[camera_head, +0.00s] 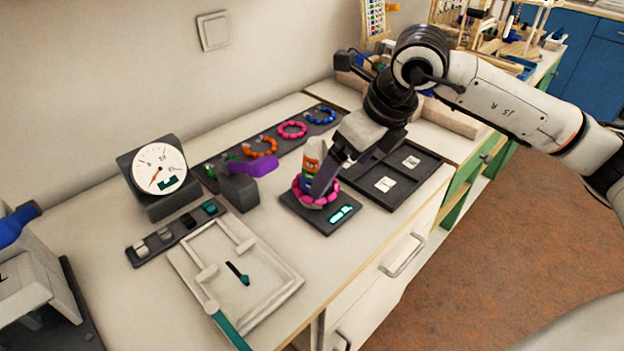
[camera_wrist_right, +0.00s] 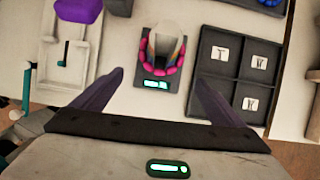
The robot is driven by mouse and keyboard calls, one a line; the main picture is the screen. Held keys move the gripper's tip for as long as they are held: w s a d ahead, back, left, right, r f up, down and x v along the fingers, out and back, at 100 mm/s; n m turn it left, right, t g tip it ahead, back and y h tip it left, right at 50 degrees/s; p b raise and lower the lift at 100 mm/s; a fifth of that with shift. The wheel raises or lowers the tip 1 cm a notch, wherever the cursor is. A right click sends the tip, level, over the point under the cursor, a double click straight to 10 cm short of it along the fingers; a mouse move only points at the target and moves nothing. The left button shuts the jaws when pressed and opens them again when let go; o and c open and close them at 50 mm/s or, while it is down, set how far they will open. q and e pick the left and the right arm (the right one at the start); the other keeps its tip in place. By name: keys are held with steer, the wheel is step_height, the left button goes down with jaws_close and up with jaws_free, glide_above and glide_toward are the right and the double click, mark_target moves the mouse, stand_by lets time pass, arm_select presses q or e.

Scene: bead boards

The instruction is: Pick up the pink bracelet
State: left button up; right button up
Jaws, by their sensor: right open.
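A pink beaded bracelet (camera_head: 316,194) lies around the base of a colourful striped post (camera_head: 310,165) on a dark square pad with a lit display (camera_head: 318,222). In the right wrist view the bracelet (camera_wrist_right: 160,68) rings the post, between and beyond my fingers. A second pink bracelet (camera_head: 292,130) lies on the dark strip at the back. My right gripper (camera_head: 335,174) is open and empty, just above and beside the post, partly covering the pad's right side in the head view.
A black tray with white cards (camera_head: 425,165) is right of the pad. A purple-handled device (camera_head: 240,185) and a dial gauge (camera_head: 158,175) stand left. A white frame (camera_head: 270,295) lies in front. Orange (camera_head: 260,147) and blue (camera_head: 320,115) bracelets lie on the back strip.

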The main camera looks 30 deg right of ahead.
mark_target(332, 194)
steer(key=shift+x, duration=1.15)
steer(key=x, duration=0.3)
steer(key=shift+w+f, duration=0.1)
steer(key=shift+f, duration=0.25)
steer(key=shift+w+a+f, duration=0.1)
steer(key=shift+w+f, duration=0.1)
steer(key=shift+f, duration=0.15)
steer(key=c, duration=1.1)
arm_select(q)
steer(key=shift+s+a, duration=0.1)
steer(key=shift+s, duration=0.1)
arm_select(e)
steer(key=shift+c, duration=0.4)
arm_select(q)
steer(key=shift+s+r+p, duration=0.1)
steer(key=shift+r+p, duration=0.05)
steer(key=shift+p, duration=0.25)
arm_select(e)
step_height(332, 194, up, 18)
